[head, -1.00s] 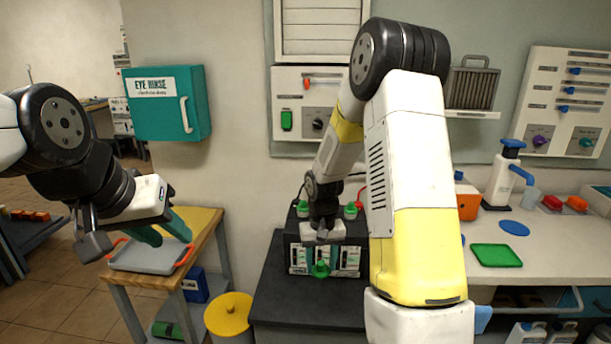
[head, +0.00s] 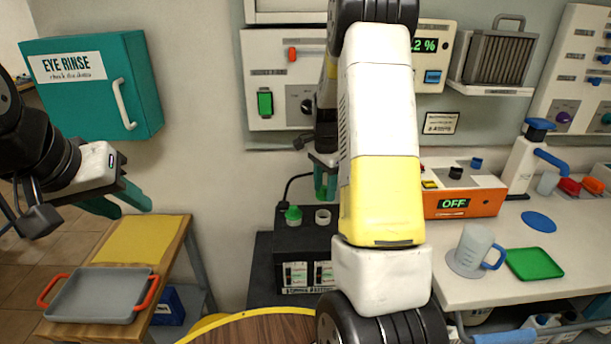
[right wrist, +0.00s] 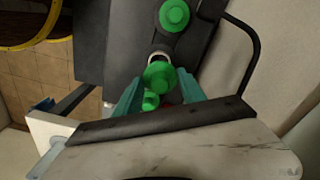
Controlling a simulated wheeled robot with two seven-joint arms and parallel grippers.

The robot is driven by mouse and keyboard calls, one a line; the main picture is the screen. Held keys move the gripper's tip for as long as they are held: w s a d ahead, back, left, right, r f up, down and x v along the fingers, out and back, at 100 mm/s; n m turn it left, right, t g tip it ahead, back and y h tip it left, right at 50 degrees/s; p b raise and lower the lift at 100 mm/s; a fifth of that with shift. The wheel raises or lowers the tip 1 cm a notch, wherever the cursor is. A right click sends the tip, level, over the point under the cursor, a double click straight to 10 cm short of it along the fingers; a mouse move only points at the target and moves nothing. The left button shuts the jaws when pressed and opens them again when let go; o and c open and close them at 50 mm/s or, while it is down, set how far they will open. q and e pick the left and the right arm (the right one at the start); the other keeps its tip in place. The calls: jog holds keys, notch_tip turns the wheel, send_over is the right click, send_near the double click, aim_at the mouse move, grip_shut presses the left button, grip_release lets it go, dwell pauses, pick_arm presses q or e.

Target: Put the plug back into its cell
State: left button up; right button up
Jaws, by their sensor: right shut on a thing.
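The black battery (head: 305,243) stands on a dark cabinet. A green plug (head: 293,215) sits in its left cell; beside it is an open cell with a pale rim (head: 323,217). My right gripper (head: 325,188) points down above the battery, partly hidden by my arm. In the right wrist view its teal fingers are shut on a green plug (right wrist: 159,75), apart from and above the battery. The open cell's rim (right wrist: 159,56) shows just past this plug. Another green plug (right wrist: 151,100) shows lower, partly hidden. My left gripper (head: 122,203) is open and empty at left.
A grey tray (head: 98,292) with orange handles lies on the wooden table at left. A round wooden top with a yellow rim (head: 215,321) is in front. An orange box (head: 462,196), a mug (head: 473,250) and a green tray (head: 534,263) are on the right bench.

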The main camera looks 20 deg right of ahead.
jog(key=shift+f, duration=2.85)
jog(key=shift+s+f, duration=0.1)
jog(key=shift+f, duration=0.05)
jog(key=o, duration=1.4)
jog(key=shift+r, duration=3.5)
grip_shut()
